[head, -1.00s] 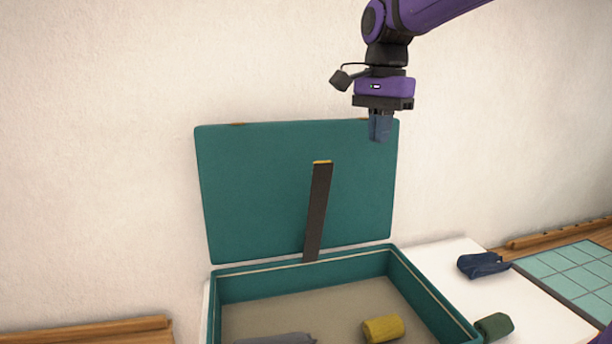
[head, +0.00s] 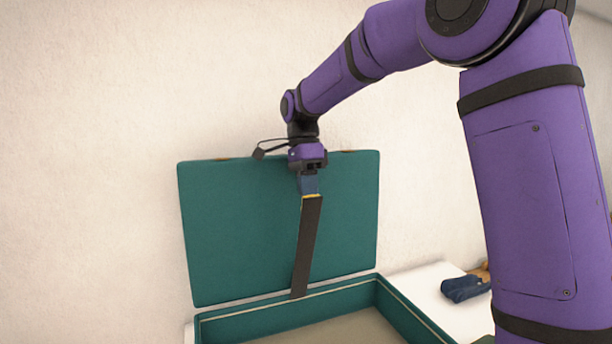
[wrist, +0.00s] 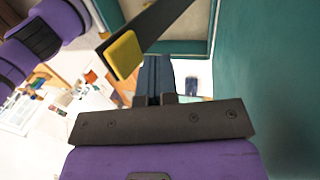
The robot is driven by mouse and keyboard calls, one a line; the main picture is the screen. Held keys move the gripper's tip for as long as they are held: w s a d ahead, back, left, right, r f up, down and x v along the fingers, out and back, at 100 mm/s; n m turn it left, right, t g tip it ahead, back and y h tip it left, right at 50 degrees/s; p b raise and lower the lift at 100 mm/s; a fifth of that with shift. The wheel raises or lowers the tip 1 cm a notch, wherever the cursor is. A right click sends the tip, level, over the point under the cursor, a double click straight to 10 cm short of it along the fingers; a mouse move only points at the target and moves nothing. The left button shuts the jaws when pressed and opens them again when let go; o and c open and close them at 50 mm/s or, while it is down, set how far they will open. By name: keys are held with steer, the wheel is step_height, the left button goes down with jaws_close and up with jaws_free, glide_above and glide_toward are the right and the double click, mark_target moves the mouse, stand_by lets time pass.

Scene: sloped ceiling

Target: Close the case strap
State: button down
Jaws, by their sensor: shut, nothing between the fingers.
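The teal case (head: 345,298) is open, its lid (head: 235,235) standing upright along the wall. The dark strap (head: 306,250) stands up in front of the lid, tilted slightly right, with a yellow end (head: 312,196) at its top. My gripper (head: 309,191) is shut and empty, pointing down in front of the lid, right at the strap's yellow end. In the wrist view the yellow end (wrist: 123,55) lies just left of the shut blue fingers (wrist: 155,75). I cannot tell whether they touch. The case's front is below the picture.
A dark blue rolled item (head: 465,287) lies on the white surface (head: 425,277) right of the case. The wall (head: 90,150) is close behind the lid. My arm hides much of the right side. Open air lies left of the gripper.

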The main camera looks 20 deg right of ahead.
mark_target(312, 230)
steer(key=shift+x, duration=2.3)
